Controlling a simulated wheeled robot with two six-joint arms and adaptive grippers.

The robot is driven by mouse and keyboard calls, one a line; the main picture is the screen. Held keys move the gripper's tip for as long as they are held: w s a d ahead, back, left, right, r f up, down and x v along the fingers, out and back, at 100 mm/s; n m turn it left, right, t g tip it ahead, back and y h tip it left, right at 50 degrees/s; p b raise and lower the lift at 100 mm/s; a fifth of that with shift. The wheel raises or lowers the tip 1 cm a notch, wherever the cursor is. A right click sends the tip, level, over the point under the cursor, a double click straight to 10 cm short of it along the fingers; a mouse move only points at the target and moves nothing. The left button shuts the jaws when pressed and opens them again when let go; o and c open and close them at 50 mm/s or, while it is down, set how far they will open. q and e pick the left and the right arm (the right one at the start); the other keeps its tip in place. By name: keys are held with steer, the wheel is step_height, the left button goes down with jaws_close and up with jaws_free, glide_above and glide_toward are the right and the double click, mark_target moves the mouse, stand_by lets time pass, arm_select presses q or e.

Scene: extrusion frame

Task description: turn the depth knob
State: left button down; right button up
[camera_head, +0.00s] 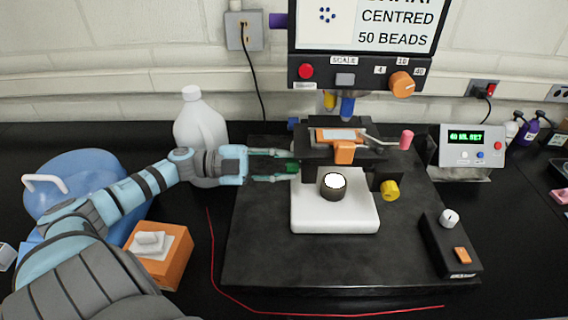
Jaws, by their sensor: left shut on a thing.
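My left gripper (275,165) reaches in from the left at the left side of the dark machine stage (310,155). Its fingers are shut on a small dark green knob (291,167), partly hidden between them. A yellow knob (390,191) sits on the stage's right side, and a dark round piece with a white top (333,186) stands on the white block in front. I see no readable label that says which one is the depth knob. My right gripper is not in view.
A white jug (199,128) stands close behind my left forearm. An orange tissue box (160,255) and a blue container (75,190) lie to the left. A display screen (368,25) hangs above the stage, and a control box (458,238) sits front right.

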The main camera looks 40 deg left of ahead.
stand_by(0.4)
arm_select(q)
steer(key=c, duration=1.2)
jaws_free()
steer(key=shift+r, duration=0.1)
steer(key=shift+c, duration=0.2)
